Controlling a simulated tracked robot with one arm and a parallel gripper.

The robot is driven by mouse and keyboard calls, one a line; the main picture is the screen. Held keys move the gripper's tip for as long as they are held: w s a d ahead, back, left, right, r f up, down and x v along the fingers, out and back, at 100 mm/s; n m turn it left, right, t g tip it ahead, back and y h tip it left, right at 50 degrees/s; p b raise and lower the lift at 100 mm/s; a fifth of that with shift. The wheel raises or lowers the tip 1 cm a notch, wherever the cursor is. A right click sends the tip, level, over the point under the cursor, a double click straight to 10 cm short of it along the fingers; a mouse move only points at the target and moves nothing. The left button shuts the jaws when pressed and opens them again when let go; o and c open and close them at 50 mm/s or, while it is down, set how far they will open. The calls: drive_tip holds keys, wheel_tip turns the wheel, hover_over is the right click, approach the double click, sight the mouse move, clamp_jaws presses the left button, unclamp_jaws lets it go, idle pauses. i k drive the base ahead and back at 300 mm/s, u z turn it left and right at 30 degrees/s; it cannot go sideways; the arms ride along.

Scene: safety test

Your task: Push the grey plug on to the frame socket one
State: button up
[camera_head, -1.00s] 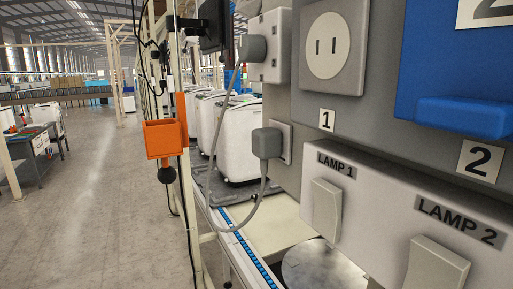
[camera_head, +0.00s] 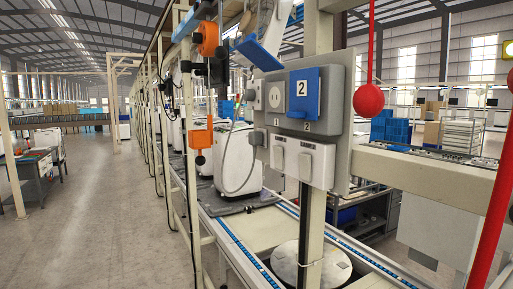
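The grey plug (camera_head: 257,138) sits at the lower left side of the grey socket panel (camera_head: 338,112), small in this view. A grey cable (camera_head: 226,165) loops from it up to a second grey plug end (camera_head: 248,95) at the panel's upper left side. Socket one (camera_head: 275,97) is a light square outlet on the panel's front, with its slots too small to make out. It looks uncovered and nothing is in it. A blue cover (camera_head: 305,93) marked 2 stands to its right. My gripper is not in view.
Two lamp switches (camera_head: 304,163) sit on a white box below the sockets. A red ball (camera_head: 368,101) hangs at right, near a red pole (camera_head: 497,190). A cream post and conveyor rails stand below the panel. Open floor (camera_head: 90,225) lies at left.

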sight(255, 138)
drive_tip(key=k, duration=0.35)
drive_tip(key=u, duration=1.85)
drive_tip(key=i, duration=2.5)
drive_tip(key=z, duration=2.4)
